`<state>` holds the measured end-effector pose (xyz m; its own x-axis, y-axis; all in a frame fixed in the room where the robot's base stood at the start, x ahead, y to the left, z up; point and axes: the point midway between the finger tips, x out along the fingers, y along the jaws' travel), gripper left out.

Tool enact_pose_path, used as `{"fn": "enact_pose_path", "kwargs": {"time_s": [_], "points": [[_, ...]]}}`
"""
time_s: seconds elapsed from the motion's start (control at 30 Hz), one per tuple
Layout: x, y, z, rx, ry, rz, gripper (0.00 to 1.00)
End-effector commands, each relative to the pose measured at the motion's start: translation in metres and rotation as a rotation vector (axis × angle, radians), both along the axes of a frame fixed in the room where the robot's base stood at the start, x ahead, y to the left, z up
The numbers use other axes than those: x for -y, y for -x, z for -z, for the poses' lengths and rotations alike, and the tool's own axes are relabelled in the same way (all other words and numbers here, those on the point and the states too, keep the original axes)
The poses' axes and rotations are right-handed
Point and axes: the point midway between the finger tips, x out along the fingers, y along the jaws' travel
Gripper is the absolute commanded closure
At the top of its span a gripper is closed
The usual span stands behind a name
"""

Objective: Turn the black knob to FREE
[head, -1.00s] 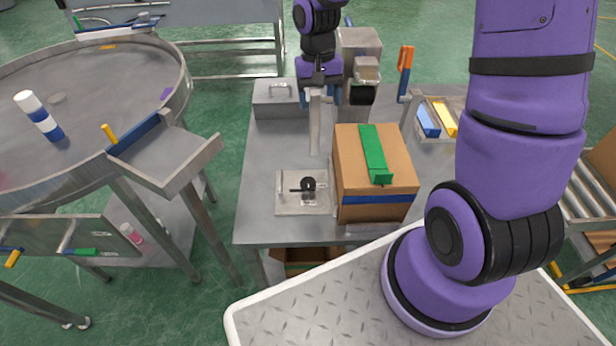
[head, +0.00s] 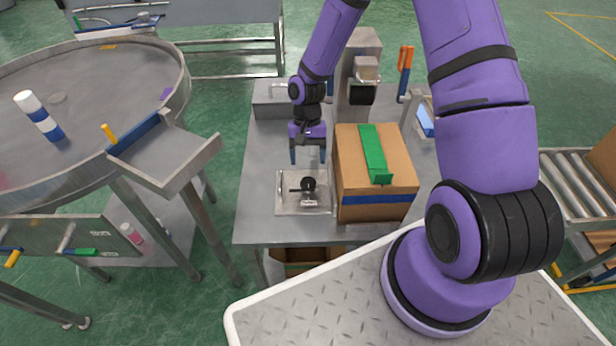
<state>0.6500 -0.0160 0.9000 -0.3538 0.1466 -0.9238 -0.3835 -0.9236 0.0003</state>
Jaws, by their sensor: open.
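The black knob (head: 308,184) sits on a light square plate (head: 289,206) on the metal table, left of the cardboard box. A thin dark bar or pointer extends left from the knob. Small labels on the plate are too small to read. My gripper (head: 308,160) is open and empty, pointing down just behind and above the knob, apart from it. Its two blue-tipped fingers are spread left and right.
A cardboard box (head: 347,184) with a green strip (head: 375,155) stands close to the right of the plate. Behind are a grey metal box (head: 268,104), a grey machine (head: 362,45) and an orange-handled lever (head: 405,60). The table left of the plate is clear.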

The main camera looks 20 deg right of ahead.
Motion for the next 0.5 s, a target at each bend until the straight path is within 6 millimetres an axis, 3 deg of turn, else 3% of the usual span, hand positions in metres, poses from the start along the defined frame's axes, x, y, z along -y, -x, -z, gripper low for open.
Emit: {"fn": "enact_pose_path", "kwargs": {"time_s": [0.2,0.5], "points": [[-0.006,0.014,0.036,-0.004,-0.001,-0.003,0.29],[-0.01,0.023,0.059,0.0,0.0,-0.002,0.29]]}}
